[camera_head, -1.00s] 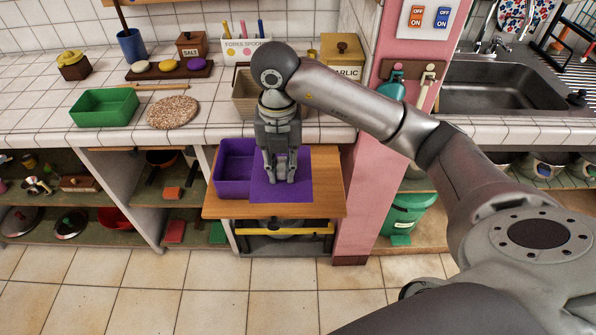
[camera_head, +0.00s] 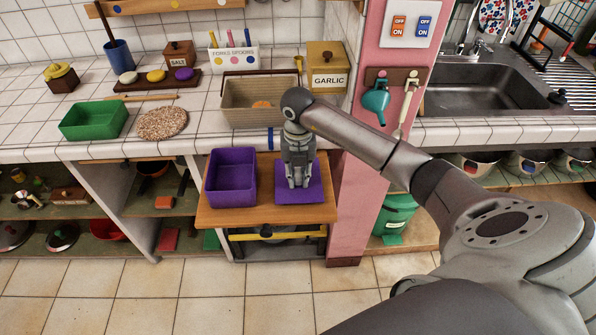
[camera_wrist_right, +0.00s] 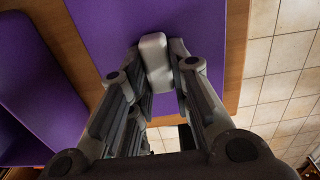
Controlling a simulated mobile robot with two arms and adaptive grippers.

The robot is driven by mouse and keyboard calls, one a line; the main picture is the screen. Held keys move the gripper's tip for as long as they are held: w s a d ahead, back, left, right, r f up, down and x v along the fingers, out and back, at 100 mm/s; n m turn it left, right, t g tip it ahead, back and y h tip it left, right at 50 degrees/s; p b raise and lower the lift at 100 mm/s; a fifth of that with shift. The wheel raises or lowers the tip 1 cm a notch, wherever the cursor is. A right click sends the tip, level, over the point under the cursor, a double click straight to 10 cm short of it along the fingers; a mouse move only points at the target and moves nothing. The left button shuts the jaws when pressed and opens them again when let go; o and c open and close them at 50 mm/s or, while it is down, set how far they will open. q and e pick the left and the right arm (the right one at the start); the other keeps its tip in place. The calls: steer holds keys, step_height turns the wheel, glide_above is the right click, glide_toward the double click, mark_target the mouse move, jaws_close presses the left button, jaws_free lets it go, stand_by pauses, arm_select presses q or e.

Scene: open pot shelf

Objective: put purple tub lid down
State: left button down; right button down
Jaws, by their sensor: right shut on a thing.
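The purple tub lid (camera_head: 315,192) is a flat square at the right side of a pull-out wooden board (camera_head: 250,216). It looks flat and low at the board; I cannot tell for sure whether it touches. My right gripper (camera_head: 298,184) points down over it. In the right wrist view the fingers are shut on the pale handle (camera_wrist_right: 156,62) of the lid (camera_wrist_right: 205,25). The open, empty purple tub (camera_head: 231,190) stands on the board just left of the lid; part of it shows in the wrist view (camera_wrist_right: 35,90). My left gripper is out of view.
The tiled counter behind holds a beige basket (camera_head: 258,103), a garlic box (camera_head: 326,70), a green tub (camera_head: 94,121) and a round cork-like mat (camera_head: 162,123). A pink post (camera_head: 358,205) stands close right of the board. Open shelves lie below left.

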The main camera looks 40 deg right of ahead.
mark_target(298, 176)
steer(key=shift+f, duration=0.2)
steer(key=c, duration=1.3)
jaws_free()
steer(key=shift+r, duration=0.25)
steer(key=shift+r+b, duration=1.05)
steer(key=shift+r, duration=4.9)
